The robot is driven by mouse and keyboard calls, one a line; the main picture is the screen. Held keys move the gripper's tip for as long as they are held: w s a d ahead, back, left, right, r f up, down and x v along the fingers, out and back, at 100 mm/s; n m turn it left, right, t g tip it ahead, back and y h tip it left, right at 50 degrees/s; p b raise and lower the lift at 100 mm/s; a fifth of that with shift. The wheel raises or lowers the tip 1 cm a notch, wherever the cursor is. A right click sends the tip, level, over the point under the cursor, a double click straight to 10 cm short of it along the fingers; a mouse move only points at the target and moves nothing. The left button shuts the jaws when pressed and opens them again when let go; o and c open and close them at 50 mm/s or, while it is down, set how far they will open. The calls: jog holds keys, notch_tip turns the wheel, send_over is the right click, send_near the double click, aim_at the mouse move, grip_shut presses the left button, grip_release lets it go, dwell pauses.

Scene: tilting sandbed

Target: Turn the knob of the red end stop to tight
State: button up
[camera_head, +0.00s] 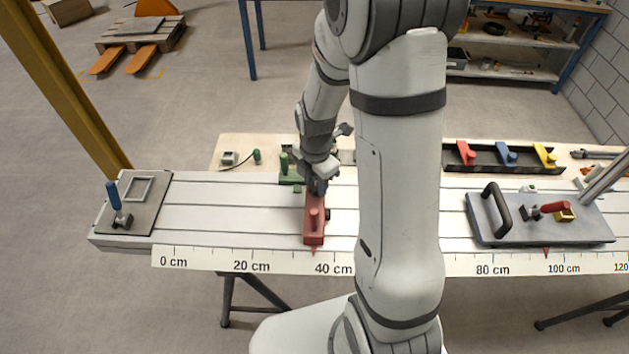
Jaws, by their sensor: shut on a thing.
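The red end stop (313,232) lies across the slotted white bed, its pointer near 35 cm on the front scale. A short red peg stands on its front part, and a small dark part shows at its right side. My gripper (317,188) points down at the far end of the red end stop and is shut on its knob. The knob is hidden by the fingers, so its turn angle cannot be seen.
A green stop (291,170) stands just behind and left of my gripper. A grey plate with a black handle (497,208) and red lever clamp lies right. A dark rack (490,155) holds red, blue and yellow stops. A blue-handled clamp (117,205) is at the left end.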

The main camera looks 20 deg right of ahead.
jog(key=shift+d+m, duration=0.1)
jog(key=shift+m, duration=0.3)
jog(key=m+b, duration=0.2)
jog(key=m, duration=0.1)
jog(key=shift+f+m, duration=0.1)
jog(key=shift+m, duration=0.2)
jog(key=m+b, duration=0.2)
jog(key=m, duration=0.3)
jog(key=shift+w+m, duration=0.1)
jog(key=shift+m, duration=0.2)
jog(key=m+b, duration=0.2)
jog(key=m, duration=0.3)
jog(key=shift+r+m+b, duration=0.2)
jog(key=shift+m+b, duration=0.45)
jog(key=shift+m, duration=1.75)
jog(key=o, duration=1)
